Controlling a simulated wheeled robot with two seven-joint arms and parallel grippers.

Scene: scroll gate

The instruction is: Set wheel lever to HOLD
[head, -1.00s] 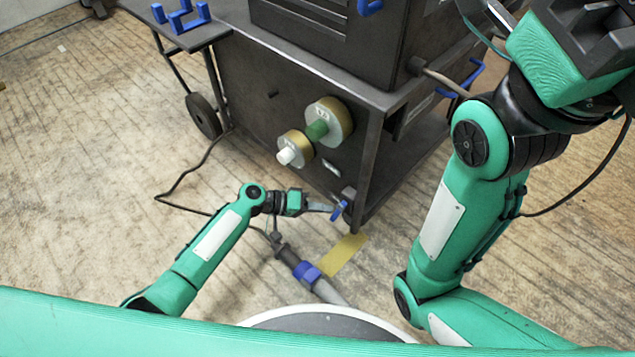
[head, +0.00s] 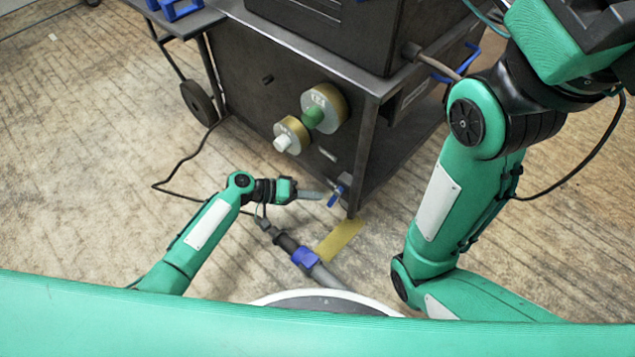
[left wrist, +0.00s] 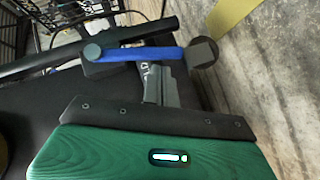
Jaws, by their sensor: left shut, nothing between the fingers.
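The wheel lever is a small blue lever (head: 335,198) low on the near corner of the dark cart (head: 250,100). A HOLD mark is not readable. My right gripper is out of view.
Two brass-rimmed drums (head: 325,107) stick out of the cart's side. A yellow floor strip (head: 340,240) and a grey pipe with a blue collar (head: 305,258) lie below the lever. A black cable (head: 185,168) crosses the floor. The floor at left is open.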

